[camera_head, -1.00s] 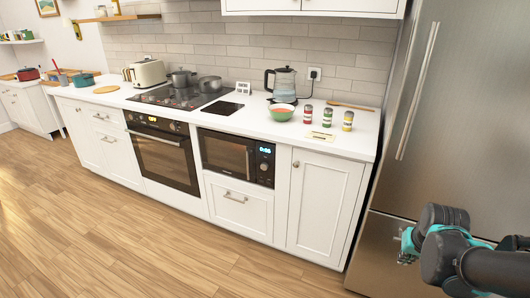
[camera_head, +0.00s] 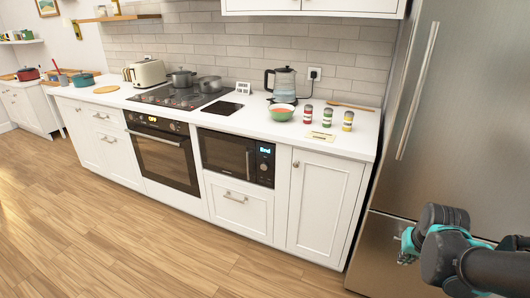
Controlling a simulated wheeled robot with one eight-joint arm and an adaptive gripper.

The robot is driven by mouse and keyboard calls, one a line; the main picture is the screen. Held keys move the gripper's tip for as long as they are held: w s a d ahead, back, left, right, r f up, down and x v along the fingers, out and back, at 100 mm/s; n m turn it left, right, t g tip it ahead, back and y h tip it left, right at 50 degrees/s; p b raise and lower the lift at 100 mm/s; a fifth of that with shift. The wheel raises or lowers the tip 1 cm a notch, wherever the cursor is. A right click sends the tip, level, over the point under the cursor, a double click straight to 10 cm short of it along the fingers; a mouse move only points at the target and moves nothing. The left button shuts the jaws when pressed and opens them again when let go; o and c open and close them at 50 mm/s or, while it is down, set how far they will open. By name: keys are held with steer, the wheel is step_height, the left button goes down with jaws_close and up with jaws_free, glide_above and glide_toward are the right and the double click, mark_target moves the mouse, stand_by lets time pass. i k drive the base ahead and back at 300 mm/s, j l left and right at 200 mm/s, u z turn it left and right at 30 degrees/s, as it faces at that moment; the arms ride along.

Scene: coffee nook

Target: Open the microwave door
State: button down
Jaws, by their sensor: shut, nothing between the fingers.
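The black microwave (camera_head: 237,158) is built into the white cabinet under the counter, right of the oven. Its door (camera_head: 225,155) is closed, with a vertical handle at the door's right side. The lit display (camera_head: 265,150) on its right panel seems to read "End". My gripper (camera_head: 405,246) is at the lower right, in front of the fridge, well to the right of the microwave and apart from it. It is shut and empty, and its fingertips are small in the picture.
A white cabinet door (camera_head: 325,205) lies between microwave and steel fridge (camera_head: 455,120). The wooden floor (camera_head: 130,235) is clear.

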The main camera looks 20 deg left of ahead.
mark_target(233, 155)
steer(key=u, duration=1.35)
steer(key=i+j+z, duration=0.15)
steer(key=i, duration=0.25)
steer(key=i+j+z, duration=0.15)
steer(key=i, duration=0.25)
steer(key=l, duration=0.05)
